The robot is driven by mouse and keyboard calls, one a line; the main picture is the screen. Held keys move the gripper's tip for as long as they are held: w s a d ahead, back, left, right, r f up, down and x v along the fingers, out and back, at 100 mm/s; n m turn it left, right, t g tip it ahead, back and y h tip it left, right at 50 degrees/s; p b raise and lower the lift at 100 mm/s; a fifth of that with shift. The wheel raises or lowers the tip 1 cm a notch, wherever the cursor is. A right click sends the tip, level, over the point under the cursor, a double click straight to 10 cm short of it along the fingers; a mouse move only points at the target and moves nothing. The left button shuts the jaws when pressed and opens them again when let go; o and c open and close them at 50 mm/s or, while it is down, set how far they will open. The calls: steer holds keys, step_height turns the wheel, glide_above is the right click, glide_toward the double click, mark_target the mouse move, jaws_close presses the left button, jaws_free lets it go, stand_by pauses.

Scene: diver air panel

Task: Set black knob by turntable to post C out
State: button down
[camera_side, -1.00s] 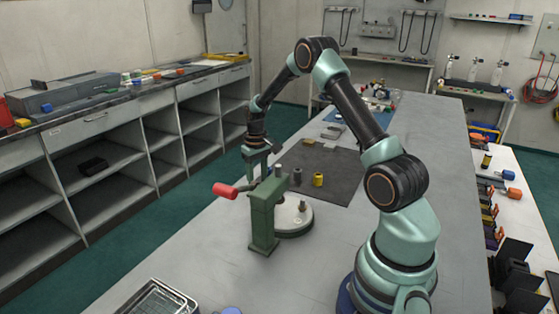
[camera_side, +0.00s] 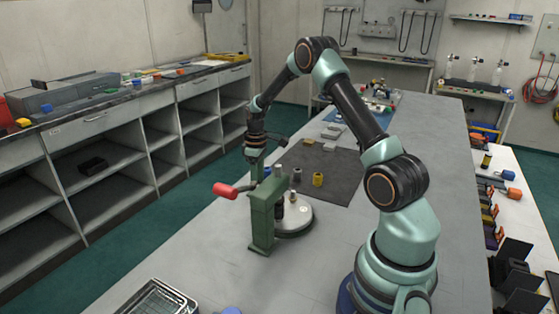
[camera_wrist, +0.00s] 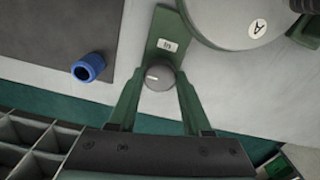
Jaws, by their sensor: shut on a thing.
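The black knob (camera_wrist: 158,79), with a white pointer mark, sits between my gripper's fingers (camera_wrist: 158,88) in the wrist view. My gripper is shut on it. A green bracket with a small white label (camera_wrist: 165,44) lies beside the knob. The turntable (camera_wrist: 225,20) is a pale disc at the top right of the wrist view, with a round label "A" near its edge. In the side view, the turntable (camera_side: 301,222) stands behind a green press frame, and small posts show on it. My gripper (camera_side: 253,176) is left of the frame there; its fingertips and the knob are mostly hidden.
A green press frame (camera_side: 262,222) with a red handle (camera_side: 225,190) stands close to my gripper. A dark mat (camera_side: 340,168) holds a yellow cylinder (camera_side: 318,180) and a grey one (camera_side: 297,174). A blue knurled piece (camera_wrist: 88,67) lies near the knob. A wire basket (camera_side: 158,299) is at the front.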

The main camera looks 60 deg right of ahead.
steer(key=shift+w+r, duration=0.1)
steer(key=shift+c, duration=1.7)
jaws_free()
step_height(320, 180, up, 12)
steer(key=shift+r, duration=0.1)
steer(key=s+a+r+m+t, duration=0.1)
steer(key=s+a+r+t, duration=0.3)
steer(key=a+r, duration=0.8)
steer(key=s+a+f+m+t, duration=0.1)
steer(key=s+a+f, duration=0.1)
steer(key=s+a, duration=0.8)
steer(key=shift+s+a+t, duration=0.2)
steer(key=shift+a+t, duration=0.1)
steer(key=shift+a, duration=0.45)
